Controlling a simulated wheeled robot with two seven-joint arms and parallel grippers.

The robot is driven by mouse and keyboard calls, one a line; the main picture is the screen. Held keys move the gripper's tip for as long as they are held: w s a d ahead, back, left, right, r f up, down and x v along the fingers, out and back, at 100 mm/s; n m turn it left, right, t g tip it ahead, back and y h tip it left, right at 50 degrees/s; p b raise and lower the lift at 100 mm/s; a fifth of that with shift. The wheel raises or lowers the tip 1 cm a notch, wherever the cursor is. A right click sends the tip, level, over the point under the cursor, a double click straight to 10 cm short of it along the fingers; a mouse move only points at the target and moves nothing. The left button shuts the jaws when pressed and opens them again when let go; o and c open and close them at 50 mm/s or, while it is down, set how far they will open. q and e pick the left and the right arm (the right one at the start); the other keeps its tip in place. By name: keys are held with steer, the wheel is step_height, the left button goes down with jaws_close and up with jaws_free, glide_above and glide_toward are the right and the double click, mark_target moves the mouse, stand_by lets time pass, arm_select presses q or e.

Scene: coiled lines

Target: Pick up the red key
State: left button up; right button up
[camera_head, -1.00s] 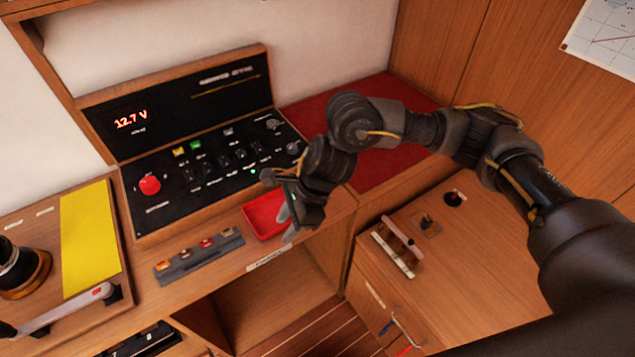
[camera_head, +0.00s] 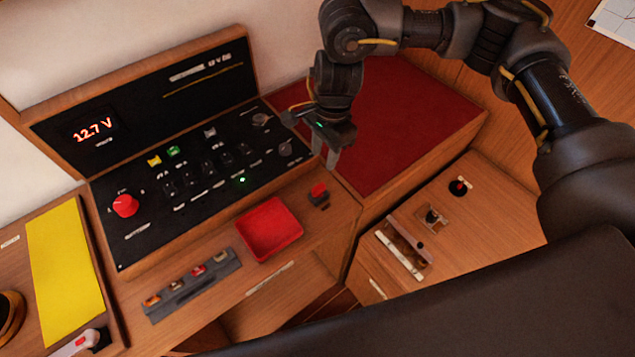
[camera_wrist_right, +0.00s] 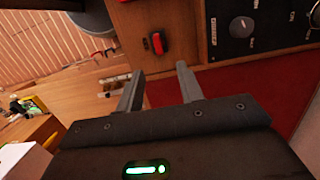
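A small red piece on a dark base, which looks like the red key (camera_head: 319,190), sits on the wooden ledge right of the red tray. It also shows in the right wrist view (camera_wrist_right: 158,42), beyond the fingertips. My right gripper (camera_head: 325,155) is above and behind it in the head view, pointing down, apart from it. In the wrist view the right gripper's fingers (camera_wrist_right: 160,80) are spread with nothing between them. My left gripper is not in view.
A red tray (camera_head: 269,230) and a grey rack (camera_head: 191,284) with several small coloured pieces lie on the ledge. The black switch panel (camera_head: 205,175) with a red knob (camera_head: 125,205) stands behind. A red mat (camera_head: 410,125) lies right of the panel.

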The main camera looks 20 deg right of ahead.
steer(key=p, duration=0.1)
glide_above(319, 186)
steer(key=f, duration=0.4)
steer(key=shift+w+d+f, duration=0.1)
steer(key=shift+w+f, duration=0.15)
steer(key=shift+f, duration=0.25)
steer(key=shift+d+f, duration=0.1)
steer(key=f+p, duration=0.3)
steer(key=f, duration=0.1)
steer(key=shift+s+f, duration=0.1)
steer(key=shift+s, duration=0.15)
steer(key=shift+f, duration=0.4)
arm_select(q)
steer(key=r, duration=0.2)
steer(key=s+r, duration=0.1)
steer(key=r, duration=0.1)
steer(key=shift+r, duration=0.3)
arm_select(e)
steer(key=shift+c, duration=0.3)
jaws_close()
